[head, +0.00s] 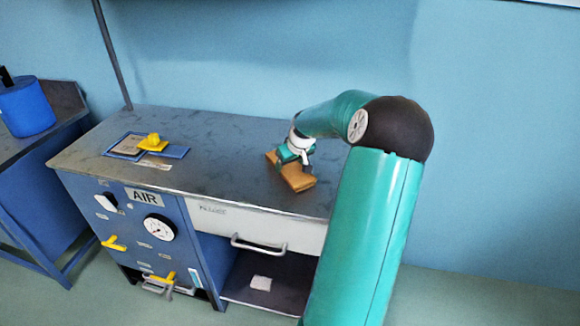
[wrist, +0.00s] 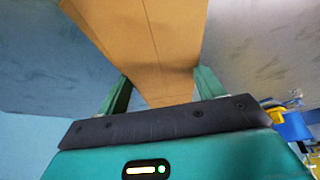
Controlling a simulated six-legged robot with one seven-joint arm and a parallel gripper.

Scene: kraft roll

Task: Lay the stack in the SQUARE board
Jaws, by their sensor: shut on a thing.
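A tan, kraft-coloured stack (head: 297,178) is at the right part of the grey bench top, under my gripper (head: 296,154). In the wrist view the stack (wrist: 140,35) runs between the two green fingers of my gripper (wrist: 162,88), which is shut on it. Whether the stack touches the bench is unclear. A flat blue-framed board (head: 115,153) with a brownish inside lies at the bench's left. I cannot read SQUARE on it.
A yellow knobbed piece (head: 152,143) sits at the board's right side, and a small label (head: 155,164) lies in front. The bench top (head: 220,165) between board and stack is clear. A blue cylinder (head: 26,106) stands on another table at far left.

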